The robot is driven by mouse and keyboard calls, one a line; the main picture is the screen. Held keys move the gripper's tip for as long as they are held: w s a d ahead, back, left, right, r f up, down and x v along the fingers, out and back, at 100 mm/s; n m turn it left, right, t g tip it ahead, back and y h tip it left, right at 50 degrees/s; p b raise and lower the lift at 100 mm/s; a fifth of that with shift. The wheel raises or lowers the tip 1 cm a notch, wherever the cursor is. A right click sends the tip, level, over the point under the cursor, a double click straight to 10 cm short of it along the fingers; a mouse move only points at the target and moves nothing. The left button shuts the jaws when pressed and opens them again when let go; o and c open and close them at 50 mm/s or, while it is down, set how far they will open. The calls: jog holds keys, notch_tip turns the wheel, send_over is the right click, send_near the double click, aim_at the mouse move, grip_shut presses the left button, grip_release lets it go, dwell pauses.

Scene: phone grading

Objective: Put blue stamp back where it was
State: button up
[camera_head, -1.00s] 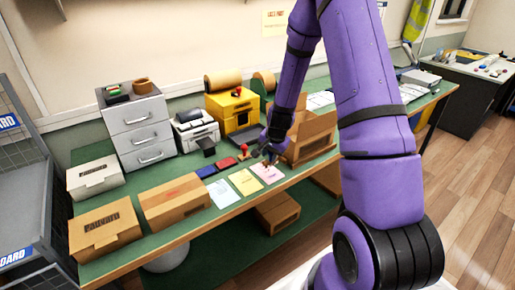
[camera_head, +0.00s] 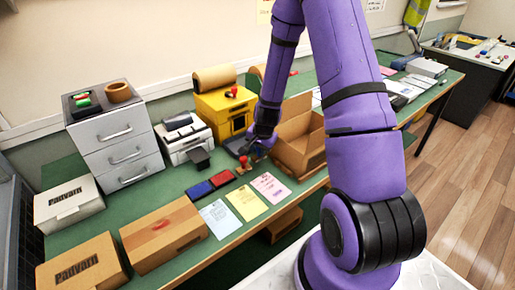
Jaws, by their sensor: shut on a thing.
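My gripper (camera_head: 255,148) is low over the back of the green bench, left of the open cardboard box. It is shut on the blue stamp (camera_head: 259,155), of which only a small dark bluish part shows; the fingers hide the rest. A red stamp (camera_head: 243,165) stands upright on the bench just left of and below the gripper. A blue ink pad (camera_head: 199,190) and a red ink pad (camera_head: 221,178) lie further left. I cannot tell whether the held stamp touches the bench.
Light blue (camera_head: 220,219), yellow (camera_head: 246,204) and pink (camera_head: 270,187) sheets lie along the front edge. The open cardboard box (camera_head: 303,140) stands close right of the gripper. A yellow box (camera_head: 222,112), a printer (camera_head: 184,140) and grey drawers (camera_head: 117,150) stand behind.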

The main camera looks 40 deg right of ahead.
jog(key=shift+f, duration=0.9)
jog(key=o, duration=0.8)
jog(key=shift+f, duration=0.15)
jog(key=s+a+r+n, duration=0.2)
jog(key=s+a+r, duration=0.1)
jog(key=r, duration=0.7)
jog(key=s+a+r+n+t, duration=0.1)
jog(key=s+a+r+n, duration=0.15)
jog(key=r, duration=0.75)
jog(key=s+a+r+n, duration=0.2)
jog(key=s+a+r, duration=0.15)
jog(key=r, duration=0.75)
jog(key=s+a+r+n, duration=0.1)
jog(key=s+r+n, duration=0.1)
jog(key=s, duration=0.3)
jog(key=s+a+r+n, duration=0.1)
jog(key=s+r+n, duration=0.1)
jog(key=s+r, duration=0.3)
jog(key=s+a+r+n+t, duration=0.1)
jog(key=s+a+r+n, duration=0.1)
jog(key=s, duration=0.5)
jog(key=shift+s+r, duration=0.25)
jog(key=shift+r, duration=0.45)
